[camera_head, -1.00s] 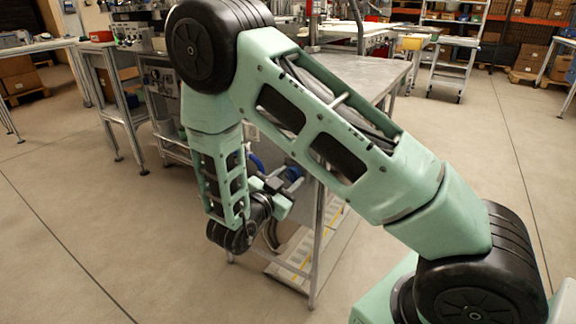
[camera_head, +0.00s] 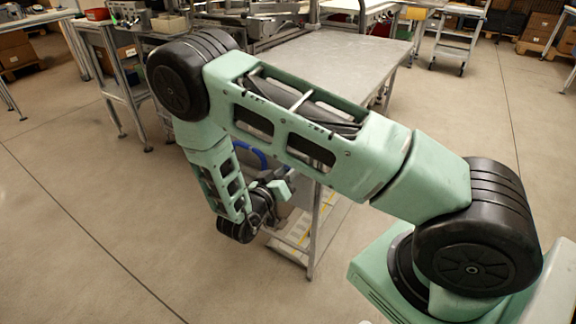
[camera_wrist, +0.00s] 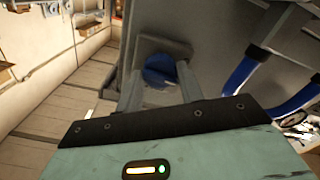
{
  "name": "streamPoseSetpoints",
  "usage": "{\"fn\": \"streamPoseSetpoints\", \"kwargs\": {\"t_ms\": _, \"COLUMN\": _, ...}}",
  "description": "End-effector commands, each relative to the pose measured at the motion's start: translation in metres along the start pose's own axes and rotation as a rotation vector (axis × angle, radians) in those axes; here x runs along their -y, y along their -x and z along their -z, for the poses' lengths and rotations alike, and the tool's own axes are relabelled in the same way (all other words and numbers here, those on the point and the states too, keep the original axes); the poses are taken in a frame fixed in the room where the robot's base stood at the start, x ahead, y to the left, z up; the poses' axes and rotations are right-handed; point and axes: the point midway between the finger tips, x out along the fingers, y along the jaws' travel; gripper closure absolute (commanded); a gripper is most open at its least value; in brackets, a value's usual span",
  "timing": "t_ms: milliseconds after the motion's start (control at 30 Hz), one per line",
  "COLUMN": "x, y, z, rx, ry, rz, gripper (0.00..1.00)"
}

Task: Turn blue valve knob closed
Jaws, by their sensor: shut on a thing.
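The blue valve knob (camera_wrist: 160,70) shows in the wrist view between my two grey fingers, against a grey panel. My gripper (camera_wrist: 158,84) is shut on it, with one finger on each side. The fingers and shadow hide part of the knob, so its turn angle cannot be told. In the head view my gripper (camera_head: 284,188) is low beside the metal table's near end, below the tabletop. The knob cannot be made out in the head view.
Blue hoses (camera_wrist: 240,76) curve at the right of the wrist view. The metal table (camera_head: 340,62) stands above and behind my gripper, with a leg (camera_head: 314,230) close to its right. A lower shelf (camera_head: 290,240) lies beneath. Open floor (camera_head: 80,230) lies to the left.

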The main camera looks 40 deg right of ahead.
Motion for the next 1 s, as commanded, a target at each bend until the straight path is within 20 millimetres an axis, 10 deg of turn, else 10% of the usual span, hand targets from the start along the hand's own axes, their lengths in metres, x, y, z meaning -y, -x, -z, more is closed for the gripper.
{"fn": "streamPoseSetpoints", "kwargs": {"t_ms": 767, "x": 0.0007, "y": 0.0013, "z": -0.0015, "rx": 0.003, "ry": 0.096, "rz": 0.003, "gripper": 0.85}}
{"fn": "streamPoseSetpoints", "kwargs": {"t_ms": 800, "x": 0.0007, "y": 0.0013, "z": -0.0015, "rx": 0.003, "ry": 0.096, "rz": 0.003, "gripper": 0.52}}
{"fn": "streamPoseSetpoints", "kwargs": {"t_ms": 833, "x": 0.0007, "y": 0.0013, "z": -0.0015, "rx": 0.002, "ry": 0.095, "rz": 0.003, "gripper": 0.43}}
{"fn": "streamPoseSetpoints", "kwargs": {"t_ms": 1000, "x": 0.0005, "y": 0.0007, "z": -0.0009, "rx": 0.001, "ry": 0.094, "rz": 0.002, "gripper": 0.41}}
